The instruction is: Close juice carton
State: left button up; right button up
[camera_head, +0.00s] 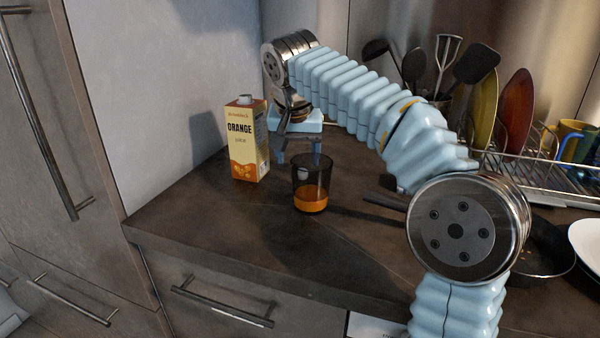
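The orange juice carton (247,142) stands upright on the counter near the wall. A pale spout or cap (246,99) is on its top; I cannot tell which. A dark-tinted glass (311,198) with some orange juice stands to its right, nearer the front. My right gripper (299,160) points down just right of the carton and behind the glass. Its fingers look apart, and the carton is not between them. A small pale round thing (303,174) shows below the fingers, partly through the glass; it may be a loose cap. My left gripper is not in view.
My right arm arches over the counter. A utensil holder, a dish rack (550,165) with plates and mugs, a dark pan (540,250) and a white plate (588,247) are at the right. The counter's front left (220,220) is clear.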

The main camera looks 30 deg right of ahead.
jog(key=shift+x, duration=1.8)
jog(key=c, duration=1.1)
